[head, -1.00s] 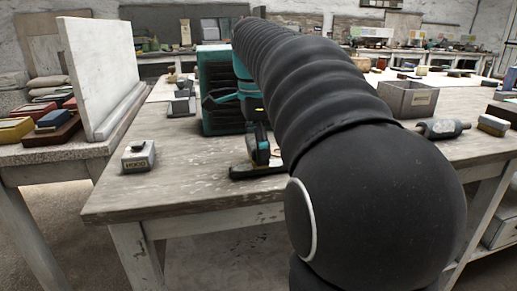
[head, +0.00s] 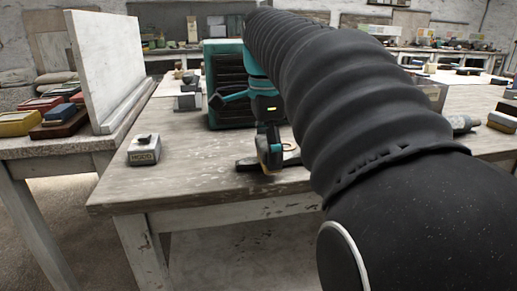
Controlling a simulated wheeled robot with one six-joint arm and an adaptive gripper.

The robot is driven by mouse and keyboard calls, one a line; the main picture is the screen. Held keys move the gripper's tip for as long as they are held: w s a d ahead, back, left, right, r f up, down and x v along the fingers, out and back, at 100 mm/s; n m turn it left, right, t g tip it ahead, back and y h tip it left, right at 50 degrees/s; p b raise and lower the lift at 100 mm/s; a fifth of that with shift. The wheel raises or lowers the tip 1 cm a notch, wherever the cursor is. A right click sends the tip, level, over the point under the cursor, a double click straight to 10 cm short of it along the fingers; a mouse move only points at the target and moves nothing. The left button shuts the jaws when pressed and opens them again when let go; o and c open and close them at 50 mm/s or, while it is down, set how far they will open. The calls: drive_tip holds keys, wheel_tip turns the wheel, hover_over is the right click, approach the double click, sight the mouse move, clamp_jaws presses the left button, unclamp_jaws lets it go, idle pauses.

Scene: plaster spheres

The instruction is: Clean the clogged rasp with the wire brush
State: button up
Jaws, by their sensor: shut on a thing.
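My gripper (head: 270,150) is low over the front part of the wooden workbench, left of my big black arm. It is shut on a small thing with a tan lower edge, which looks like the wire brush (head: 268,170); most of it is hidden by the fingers. A dark, long, flat thing that looks like the rasp (head: 246,164) lies on the bench at the gripper, sticking out to its left and right. I cannot tell whether brush and rasp touch, or see the rasp's teeth.
A small grey box marked HOOD (head: 144,151) stands on the bench (head: 190,165) to the left. A teal and black louvred unit (head: 226,85) stands behind the gripper. A white upright slab (head: 112,70) is at left. The bench between the box and gripper is clear.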

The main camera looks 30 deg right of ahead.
drive_tip(key=shift+w+d+r+p, duration=0.15)
drive_tip(key=shift+w+r+p, duration=0.2)
drive_tip(key=shift+w, duration=0.2)
drive_tip(key=shift+w+d+r+p, duration=0.2)
drive_tip(key=shift+w+r, duration=0.2)
drive_tip(key=shift+w, duration=0.15)
drive_tip(key=shift+f+b, duration=0.35)
drive_tip(key=shift+f, duration=0.4)
idle(0.3)
drive_tip(key=shift+w+d+r+p, duration=0.1)
drive_tip(key=shift+w+p, duration=0.25)
drive_tip(key=shift+w+d, duration=0.2)
drive_tip(key=shift+w, duration=0.5)
